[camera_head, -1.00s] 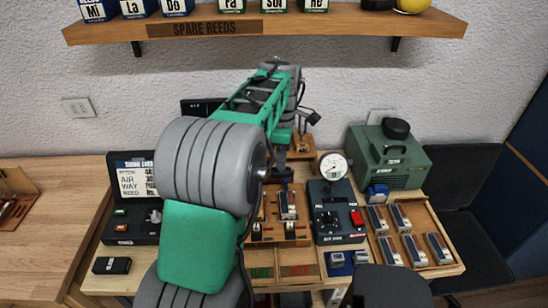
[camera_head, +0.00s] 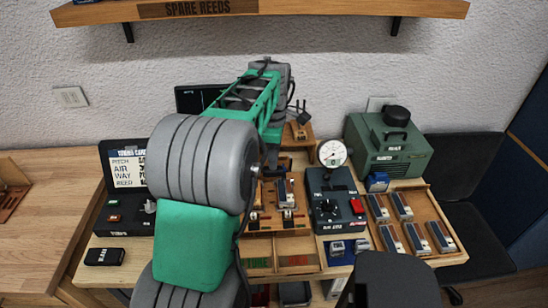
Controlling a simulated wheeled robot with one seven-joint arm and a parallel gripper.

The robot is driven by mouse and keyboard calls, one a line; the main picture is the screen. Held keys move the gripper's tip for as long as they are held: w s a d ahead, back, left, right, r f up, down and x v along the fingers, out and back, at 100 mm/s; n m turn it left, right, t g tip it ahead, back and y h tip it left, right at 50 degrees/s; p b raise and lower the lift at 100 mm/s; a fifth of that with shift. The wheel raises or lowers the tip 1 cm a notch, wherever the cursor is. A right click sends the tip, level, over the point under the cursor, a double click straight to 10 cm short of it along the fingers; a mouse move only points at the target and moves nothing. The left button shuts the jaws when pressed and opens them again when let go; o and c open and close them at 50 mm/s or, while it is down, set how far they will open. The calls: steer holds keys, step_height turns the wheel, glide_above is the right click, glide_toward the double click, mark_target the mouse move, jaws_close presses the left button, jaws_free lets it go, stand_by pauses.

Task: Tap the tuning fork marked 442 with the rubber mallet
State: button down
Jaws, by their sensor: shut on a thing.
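My gripper (camera_head: 272,158) is a small dark shape below the far end of my green and grey arm, above the back of the wooden fixture. My arm hides much of it. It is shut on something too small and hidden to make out. I cannot pick out a rubber mallet or a tuning fork marked 442. A small wooden block (camera_head: 300,132) with a dark part on it stands behind the fixture, partly hidden by my arm; I cannot tell what it is.
The wooden fixture (camera_head: 280,219) holds small metal-topped blocks. Right of it are a dark control box (camera_head: 330,205), a round gauge (camera_head: 332,153), a green machine (camera_head: 388,148) and a tray (camera_head: 443,205) of several blocks. An open case (camera_head: 121,217) stands left. A shelf (camera_head: 300,7) hangs above.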

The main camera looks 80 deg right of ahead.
steer(key=shift+w+a, duration=0.25)
steer(key=shift+w, duration=0.75)
steer(key=s, duration=0.2)
steer(key=s+d+p, duration=0.1)
steer(key=s, duration=0.1)
steer(key=r+p, duration=0.1)
steer(key=s+r+p, duration=0.1)
steer(key=r, duration=0.1)
steer(key=s+r+p, duration=0.1)
steer(key=r+p, duration=0.1)
steer(key=shift+d, duration=0.15)
stand_by(1.0)
